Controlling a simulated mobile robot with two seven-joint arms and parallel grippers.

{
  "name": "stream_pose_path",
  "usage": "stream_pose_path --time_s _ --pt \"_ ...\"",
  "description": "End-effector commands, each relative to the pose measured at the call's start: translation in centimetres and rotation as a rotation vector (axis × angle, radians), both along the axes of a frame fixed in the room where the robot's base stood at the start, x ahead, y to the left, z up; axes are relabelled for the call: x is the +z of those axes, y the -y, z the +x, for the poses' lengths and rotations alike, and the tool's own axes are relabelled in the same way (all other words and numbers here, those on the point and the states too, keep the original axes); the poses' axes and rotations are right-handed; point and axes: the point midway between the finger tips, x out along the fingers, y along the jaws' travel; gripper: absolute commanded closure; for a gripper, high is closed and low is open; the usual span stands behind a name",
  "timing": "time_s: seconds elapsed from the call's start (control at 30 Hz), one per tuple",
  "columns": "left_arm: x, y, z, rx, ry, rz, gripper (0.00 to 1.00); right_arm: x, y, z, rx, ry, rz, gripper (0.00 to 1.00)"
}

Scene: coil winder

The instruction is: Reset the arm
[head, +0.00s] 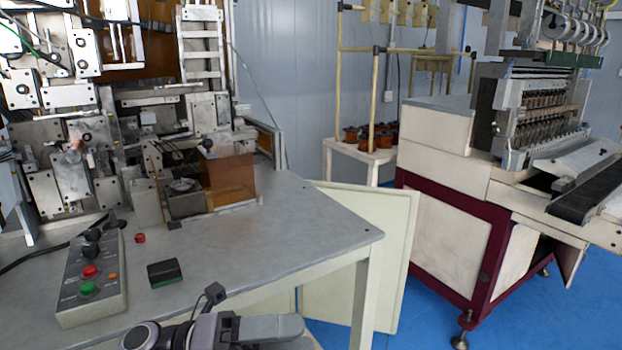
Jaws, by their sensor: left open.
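My left gripper (262,328) shows at the bottom edge of the head view, in front of the table's front edge. It is open, with nothing visible in it, and its lower part is cut off by the frame. It is apart from everything on the table. The coil winder (70,175) stands at the left, with metal plates, blocks and an amber transparent guard (228,182). My right gripper is out of view.
A grey table (270,235) holds a control box (95,275) with red and green buttons, a small black-green block (165,272) and a small red piece (139,238). The table's middle is clear. A larger cream-and-maroon machine (455,200) stands right on blue floor (420,315).

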Motion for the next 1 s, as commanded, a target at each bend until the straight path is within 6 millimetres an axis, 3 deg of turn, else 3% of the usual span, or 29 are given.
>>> stream_pose_path --time_s 0.17,0.27,0.47,0.63,0.8,0.9,1.0 --pt "-1.4 -1.5 1.6 0.215 -0.352 -0.266 0.3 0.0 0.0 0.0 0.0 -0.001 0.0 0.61" --pt "-3.4 -3.3 2.7 0.347 -0.562 -0.392 0.3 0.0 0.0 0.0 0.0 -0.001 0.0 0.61" --pt "-10.6 -8.0 3.1 0.626 -1.007 -0.602 0.3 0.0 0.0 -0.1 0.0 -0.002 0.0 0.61" --pt "-18.9 -12.2 0.1 0.875 -1.4 -0.738 0.3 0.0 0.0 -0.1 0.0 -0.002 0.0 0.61" --pt "-26.5 -15.4 -5.5 1.1 -1.753 -0.826 0.3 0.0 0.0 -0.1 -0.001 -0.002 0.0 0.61" --pt "-29.4 -16.4 -8.7 1.194 -1.9 -0.854 0.3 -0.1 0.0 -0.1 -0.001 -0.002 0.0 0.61" --pt "-30.9 -17.0 -10.8 1.249 -1.99 -0.869 0.3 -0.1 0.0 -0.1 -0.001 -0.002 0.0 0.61"
